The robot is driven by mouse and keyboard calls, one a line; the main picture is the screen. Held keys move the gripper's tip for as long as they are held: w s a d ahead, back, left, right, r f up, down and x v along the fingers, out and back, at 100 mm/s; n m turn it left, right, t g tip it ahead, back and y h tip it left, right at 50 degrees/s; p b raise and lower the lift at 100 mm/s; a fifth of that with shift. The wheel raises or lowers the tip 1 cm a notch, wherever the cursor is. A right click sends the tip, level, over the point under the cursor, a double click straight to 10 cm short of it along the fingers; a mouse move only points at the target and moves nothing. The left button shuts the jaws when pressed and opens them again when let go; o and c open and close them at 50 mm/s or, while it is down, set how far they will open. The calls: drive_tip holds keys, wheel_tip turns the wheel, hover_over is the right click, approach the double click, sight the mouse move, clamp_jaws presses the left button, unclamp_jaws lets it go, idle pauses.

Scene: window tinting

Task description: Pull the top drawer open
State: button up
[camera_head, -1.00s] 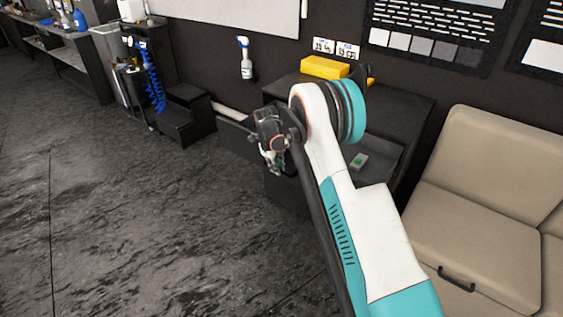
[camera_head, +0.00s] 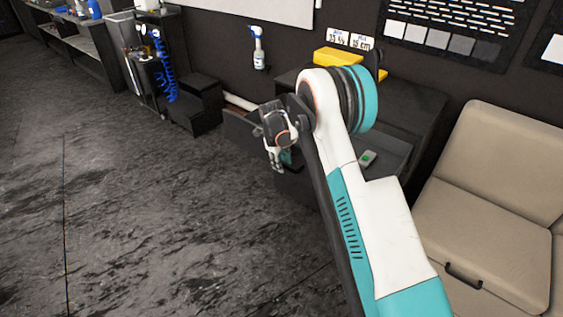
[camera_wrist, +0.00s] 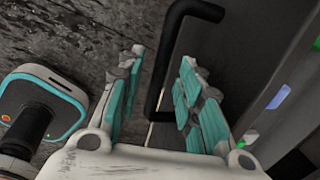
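The dark cabinet (camera_head: 418,98) stands against the back wall, and its top drawer (camera_head: 392,147) is partly out, with its grey inside showing. My arm hides much of the drawer front. In the wrist view, the black bar handle (camera_wrist: 165,65) stands out from the dark drawer front (camera_wrist: 228,60). My gripper (camera_wrist: 163,62) is open, its two teal-padded fingers on either side of the handle. The right finger is close to the bar; a gap shows on the left. I cannot tell whether they touch. My gripper also shows in the head view (camera_head: 276,165).
A small grey-and-green item (camera_head: 367,158) lies in the drawer. A yellow box (camera_head: 337,57) sits on the cabinet. A beige seat (camera_head: 490,210) stands at right and a dark step (camera_head: 195,105) at left. The floor (camera_head: 170,220) at left is clear.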

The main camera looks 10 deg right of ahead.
wheel_tip(320, 180, up, 12)
drive_tip(key=s+a, duration=0.1)
drive_tip(key=a, duration=0.1)
drive_tip(key=shift+s+f, duration=0.15)
drive_tip(key=shift+s, duration=0.05)
idle(0.3)
drive_tip(key=s+r+n+t+y, duration=0.1)
drive_tip(key=s+r+n+t, duration=0.2)
drive_tip(key=s+r+n, duration=1.5)
drive_tip(key=s+n+t, duration=0.3)
drive_tip(key=s+n, duration=0.7)
drive_tip(key=s, duration=1.5)
drive_tip(key=shift+d+f+n+y, duration=0.25)
drive_tip(key=shift+f+n+y, duration=0.05)
drive_tip(key=shift+n+y, duration=0.1)
